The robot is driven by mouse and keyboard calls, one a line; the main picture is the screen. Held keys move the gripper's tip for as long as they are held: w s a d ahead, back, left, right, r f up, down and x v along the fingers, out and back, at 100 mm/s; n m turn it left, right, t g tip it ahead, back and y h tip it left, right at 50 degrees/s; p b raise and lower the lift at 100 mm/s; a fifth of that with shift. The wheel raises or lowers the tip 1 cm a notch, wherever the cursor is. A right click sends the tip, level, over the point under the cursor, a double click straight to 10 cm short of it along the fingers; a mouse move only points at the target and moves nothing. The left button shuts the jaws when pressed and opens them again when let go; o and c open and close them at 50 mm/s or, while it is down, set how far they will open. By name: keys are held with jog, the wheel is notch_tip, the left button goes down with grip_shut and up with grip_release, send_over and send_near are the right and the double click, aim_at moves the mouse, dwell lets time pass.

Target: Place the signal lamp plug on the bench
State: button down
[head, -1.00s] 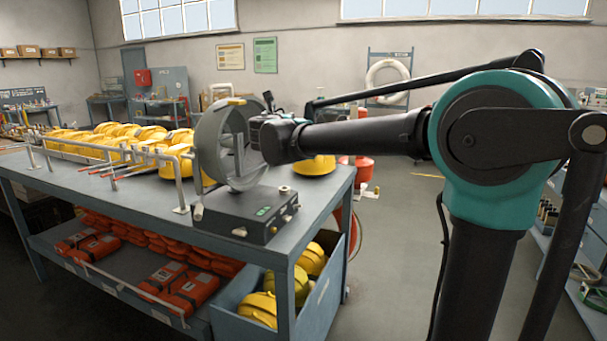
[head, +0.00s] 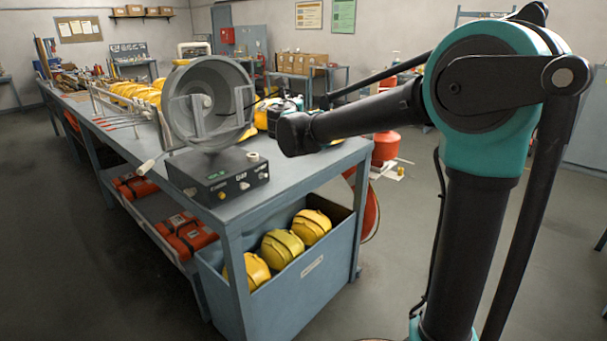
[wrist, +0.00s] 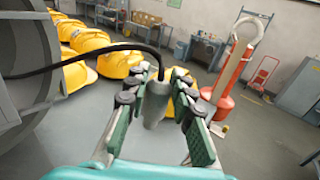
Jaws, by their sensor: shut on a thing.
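The grey signal lamp plug (wrist: 156,104) is between the green-padded fingers of my gripper (wrist: 160,92) in the wrist view. A black cable (wrist: 85,57) runs from it to the left, toward the lamp housing. My gripper is shut on the plug. In the head view my gripper (head: 287,108) is partly hidden behind my arm, above the bench (head: 310,168), to the right of the round signal lamp (head: 208,103). The plug cannot be made out there. The bench's grey top (wrist: 95,130) shows below the plug in the wrist view.
The lamp stands on a dark control box (head: 218,176) near the bench's front corner. Yellow helmets (wrist: 90,42) lie along the bench. A bin (head: 300,285) of yellow cases sits below. An orange-red cylinder (head: 385,148) stands beyond the bench. The top's front right part is bare.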

jog(key=shift+d+f, duration=0.15)
jog(key=shift+f, duration=0.05)
notch_tip(320, 180, down, 20)
jog(key=shift+r, duration=0.1)
dwell(0.3)
jog(key=c, duration=1.3)
grip_release()
